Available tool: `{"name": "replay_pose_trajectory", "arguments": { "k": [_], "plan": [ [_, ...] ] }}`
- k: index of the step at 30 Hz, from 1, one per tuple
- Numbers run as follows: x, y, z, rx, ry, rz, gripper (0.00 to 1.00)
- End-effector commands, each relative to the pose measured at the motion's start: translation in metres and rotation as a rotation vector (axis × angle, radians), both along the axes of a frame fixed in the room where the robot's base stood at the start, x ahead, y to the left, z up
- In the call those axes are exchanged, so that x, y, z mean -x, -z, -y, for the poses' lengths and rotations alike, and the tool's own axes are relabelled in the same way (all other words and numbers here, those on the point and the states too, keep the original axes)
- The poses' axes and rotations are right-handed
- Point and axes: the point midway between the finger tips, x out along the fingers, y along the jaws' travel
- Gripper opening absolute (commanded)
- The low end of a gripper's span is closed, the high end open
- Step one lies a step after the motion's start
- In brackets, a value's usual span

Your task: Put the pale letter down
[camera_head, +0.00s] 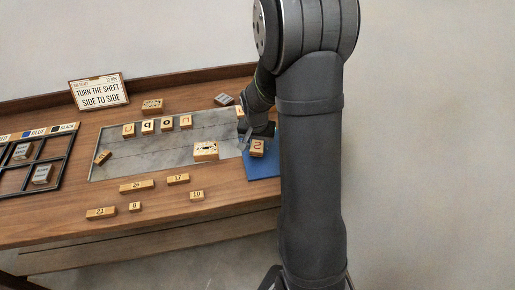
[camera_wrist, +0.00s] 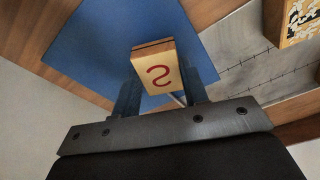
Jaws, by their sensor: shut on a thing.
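The pale letter block (camera_head: 257,148), with a dark red mirrored S on its face, is at the blue mat (camera_head: 262,168). In the wrist view the block (camera_wrist: 157,68) sits between both fingers of my gripper (camera_wrist: 157,95), over the blue mat (camera_wrist: 90,45). My gripper (camera_head: 256,140) is shut on it. I cannot tell whether the block touches the mat. My arm hides part of the mat's right side in the head view.
A grey sheet (camera_head: 150,155) left of the mat carries a row of letter blocks (camera_head: 148,126) and an ornament block (camera_head: 206,151). Numbered blocks (camera_head: 137,186) lie in front. A divided tray (camera_head: 62,160) stands left, a sign (camera_head: 98,91) behind.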

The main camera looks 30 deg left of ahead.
Motion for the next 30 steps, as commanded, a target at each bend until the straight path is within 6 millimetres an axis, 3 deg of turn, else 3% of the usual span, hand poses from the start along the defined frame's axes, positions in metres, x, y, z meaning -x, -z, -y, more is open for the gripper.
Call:
{"name": "replay_pose_trajectory", "arguments": {
  "k": [5,15,16,19,30],
  "plan": [
    [0.000,0.025,0.001,0.002,0.000,-0.001,0.18],
    [0.000,0.028,0.001,0.000,0.000,-0.001,0.18],
    [0.000,0.028,0.000,0.000,0.000,-0.001,0.42],
    [0.000,0.028,0.000,0.000,0.000,0.000,0.62],
    [0.000,0.023,0.000,-0.001,0.000,0.001,0.62]
  ]
}}
